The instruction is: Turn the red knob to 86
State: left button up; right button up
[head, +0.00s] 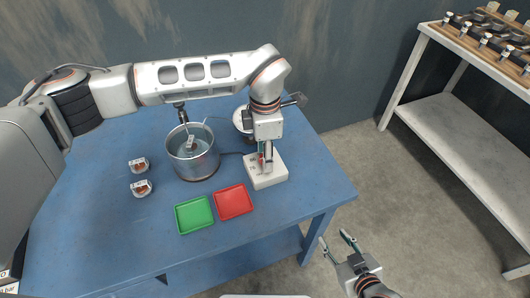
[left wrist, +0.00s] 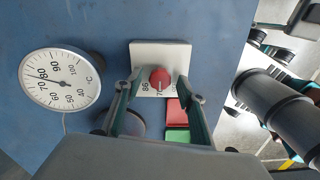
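The red knob (left wrist: 160,79) sits on a white box (left wrist: 147,52) with printed numbers beside it; one reads 86, another is partly cut off. In the head view the white box (head: 268,181) stands near the table's right edge, its knob mostly hidden by my gripper. My left gripper (left wrist: 160,76) points down at the box, open, with one finger on each side of the knob and gaps visible. A round dial thermometer (left wrist: 60,80) shows left of the box in the left wrist view. My right gripper (head: 339,246) is open and empty beyond the table's front right.
A metal pot (head: 193,163) stands left of the box on the blue table (head: 110,235). Green (head: 194,214) and red (head: 234,202) trays lie in front. Two small labelled items (head: 141,188) sit at left. A shelf with engine parts (head: 480,42) stands at right.

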pick_arm(q)
jog(key=c, duration=0.9)
jog(key=shift+m, duration=0.3)
jog(key=shift+c, duration=0.2)
jog(key=m+b, duration=0.2)
jog(key=m, duration=0.2)
jog(key=shift+m, duration=2)
jog(key=o, duration=1.1)
jog(key=shift+r, duration=0.15)
